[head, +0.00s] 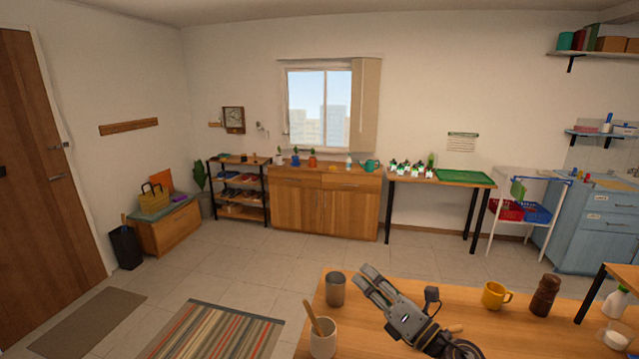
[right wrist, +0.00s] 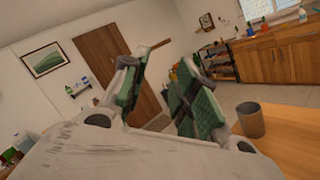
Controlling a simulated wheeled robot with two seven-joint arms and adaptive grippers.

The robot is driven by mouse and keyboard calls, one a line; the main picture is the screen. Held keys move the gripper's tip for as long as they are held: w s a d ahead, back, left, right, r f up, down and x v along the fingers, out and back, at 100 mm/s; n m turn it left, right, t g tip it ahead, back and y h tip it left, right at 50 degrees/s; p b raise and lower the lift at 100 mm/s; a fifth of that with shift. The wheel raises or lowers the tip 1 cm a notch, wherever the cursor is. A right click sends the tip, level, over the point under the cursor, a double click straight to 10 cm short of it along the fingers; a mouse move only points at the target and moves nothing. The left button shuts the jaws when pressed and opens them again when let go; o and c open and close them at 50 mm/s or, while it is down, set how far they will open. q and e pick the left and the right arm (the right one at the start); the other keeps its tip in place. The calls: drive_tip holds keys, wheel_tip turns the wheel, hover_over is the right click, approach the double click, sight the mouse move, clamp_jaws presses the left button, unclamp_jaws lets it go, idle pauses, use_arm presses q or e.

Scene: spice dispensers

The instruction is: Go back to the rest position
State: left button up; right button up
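My right gripper (head: 366,279) is above the near wooden table (head: 455,300), its fingers pointing up and to the left in the head view. It is just right of a dark grey cup (head: 336,288). In the right wrist view, the two green-padded fingers of my right gripper (right wrist: 165,85) stand apart with nothing between them. The same grey cup (right wrist: 251,120) shows there to the right of the fingers, apart from them. My left gripper is in neither view.
A pale cup (head: 322,340) with a wooden utensil stands at the table's near left. A yellow mug (head: 494,295) and a dark brown grinder-like jar (head: 544,296) stand to the right. Open floor (head: 270,270) lies beyond the table. A wooden cabinet (head: 325,203) stands at the far wall.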

drive_tip(key=s+d+f+m+g+h, duration=0.25)
drive_tip(key=d+f+m+h, duration=0.5)
drive_tip(key=m, duration=0.55)
drive_tip(key=s+d+f+m+g+h, duration=0.1)
drive_tip(key=s+d+f+m+h, duration=0.3)
drive_tip(key=d+f+m+h, duration=0.7)
drive_tip(key=s+a+f+m+g+y, duration=0.3)
drive_tip(key=s+a+f+m+g, duration=0.15)
drive_tip(key=s, duration=0.45)
drive_tip(key=s+a+f+m+g+y, duration=0.3)
drive_tip(key=s+f+m+g, duration=0.15)
drive_tip(key=s, duration=0.45)
wheel_tip(320, 180, down, 30)
drive_tip(key=s+g+p, duration=0.1)
drive_tip(key=s+p, duration=0.1)
drive_tip(key=p, duration=0.1)
drive_tip(key=s+d+f+p, duration=0.1)
drive_tip(key=s+d+f, duration=0.1)
drive_tip(key=s+f, duration=0.6)
drive_tip(key=s+d+f+g+p, duration=0.1)
drive_tip(key=s+d+f, duration=0.1)
drive_tip(key=s+f, duration=0.7)
drive_tip(key=s, duration=0.5)
drive_tip(key=shift+f, duration=0.2)
